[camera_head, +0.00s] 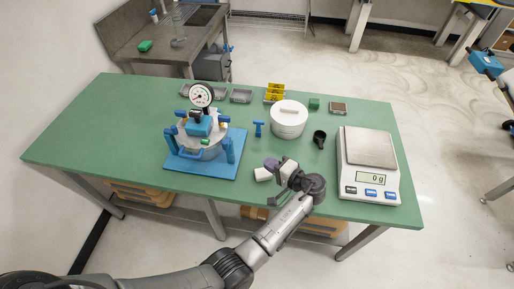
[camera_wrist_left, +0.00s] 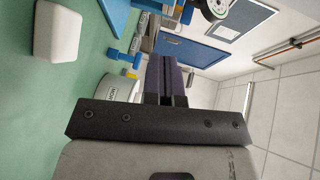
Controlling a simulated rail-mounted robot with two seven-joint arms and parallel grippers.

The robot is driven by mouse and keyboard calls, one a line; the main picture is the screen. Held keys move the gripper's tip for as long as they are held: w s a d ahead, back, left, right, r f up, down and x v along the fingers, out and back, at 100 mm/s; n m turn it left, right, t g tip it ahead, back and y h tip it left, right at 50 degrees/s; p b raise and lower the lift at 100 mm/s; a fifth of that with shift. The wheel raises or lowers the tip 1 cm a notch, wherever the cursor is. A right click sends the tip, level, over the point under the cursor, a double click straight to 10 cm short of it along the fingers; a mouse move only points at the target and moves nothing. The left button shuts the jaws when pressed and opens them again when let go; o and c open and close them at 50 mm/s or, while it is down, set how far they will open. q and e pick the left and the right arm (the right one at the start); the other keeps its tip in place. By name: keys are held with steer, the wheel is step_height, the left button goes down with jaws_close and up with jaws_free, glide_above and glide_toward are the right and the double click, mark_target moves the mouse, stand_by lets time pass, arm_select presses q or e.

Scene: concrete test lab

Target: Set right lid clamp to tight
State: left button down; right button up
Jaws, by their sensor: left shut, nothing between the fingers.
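The pressure pot (camera_head: 203,138) stands on a blue base plate (camera_head: 207,167) left of centre on the green table, with a round gauge (camera_head: 201,95) on top. Blue clamp parts sit at both sides of its lid; the right lid clamp (camera_head: 223,119) shows as a small blue piece, and its setting is too small to tell. My left gripper (camera_head: 270,163) is to the right of the pot, apart from it, its purple fingers closed and empty. The fingers also show in the left wrist view (camera_wrist_left: 165,78). My right gripper is out of view.
A white block (camera_head: 262,175) lies just beside my left gripper. Behind it are a white lidded tub (camera_head: 288,119) and a blue T-shaped tool (camera_head: 258,128). A black cup (camera_head: 319,139) and a scale reading 0 g (camera_head: 368,162) are to the right. The table's front edge is near my arm.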

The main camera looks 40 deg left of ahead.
arm_select(q)
steer(key=shift+s+d+r+y, duration=0.1)
steer(key=shift+s+r+y, duration=0.1)
steer(key=shift+r+y, duration=0.85)
